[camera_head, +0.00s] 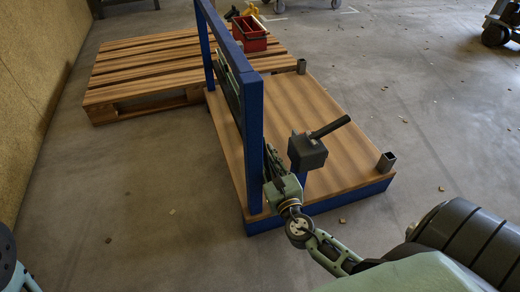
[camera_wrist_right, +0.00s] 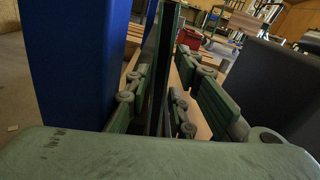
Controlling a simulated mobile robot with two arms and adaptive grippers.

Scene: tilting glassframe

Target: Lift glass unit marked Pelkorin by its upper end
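A thin dark panel with green edges (camera_head: 228,88) stands on edge inside the blue frame (camera_head: 252,130), partly hidden by the near post. No Pelkorin marking is readable. My right gripper (camera_head: 272,160) is beside the near post, low over the platform, and its fingers are partly hidden. In the right wrist view, a dark upright panel edge (camera_wrist_right: 163,65) stands between the gripper's two fingers (camera_wrist_right: 160,98). The fingers look apart, with gaps beside the panel. My left gripper is not in view.
A dark block with a black handle (camera_head: 307,152) stands right beside my right gripper. The wooden platform (camera_head: 340,165) has short metal posts at its right corners. A pallet (camera_head: 145,65) and red bin (camera_head: 250,36) lie behind. Floor to the right is mostly clear.

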